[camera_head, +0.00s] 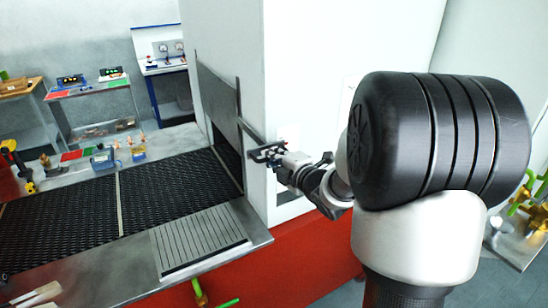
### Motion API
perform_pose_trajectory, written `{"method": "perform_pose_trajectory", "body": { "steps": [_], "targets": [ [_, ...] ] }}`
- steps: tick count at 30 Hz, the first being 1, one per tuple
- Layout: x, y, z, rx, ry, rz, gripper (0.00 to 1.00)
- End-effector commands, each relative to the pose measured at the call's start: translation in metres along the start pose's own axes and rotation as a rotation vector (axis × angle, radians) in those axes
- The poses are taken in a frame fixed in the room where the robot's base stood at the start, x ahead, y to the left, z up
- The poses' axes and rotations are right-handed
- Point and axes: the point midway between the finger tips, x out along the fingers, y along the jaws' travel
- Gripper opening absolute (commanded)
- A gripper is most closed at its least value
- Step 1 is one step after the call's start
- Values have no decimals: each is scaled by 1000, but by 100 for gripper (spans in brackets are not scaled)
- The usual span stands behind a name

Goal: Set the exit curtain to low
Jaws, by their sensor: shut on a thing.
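The exit curtain (218,103) is a flat grey panel on the left face of the big white housing, above the belt. A dark opening shows under its lower edge, so the panel does not reach the mesh belt (150,195). A slim dark bar (250,131) slants from the panel's right edge down to my gripper (266,153). My gripper is shut at the lower end of this bar, close to the housing's corner. The fingertips are small and dark here, so the exact grip on the bar is hard to see.
The white housing (310,70) stands right beside my gripper, above a red base (305,255). A ribbed metal plate (200,238) lies in front of the belt. Benches with small devices (70,80) stand at the back left. My arm covers much of the right side.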

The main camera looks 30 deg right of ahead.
Motion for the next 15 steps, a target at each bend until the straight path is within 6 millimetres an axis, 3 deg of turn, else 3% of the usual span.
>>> {"method": "perform_pose_trajectory", "body": {
  "steps": [15],
  "targets": [
    [1, -3, 0, 0, 0, 0, 0]
  ]
}}
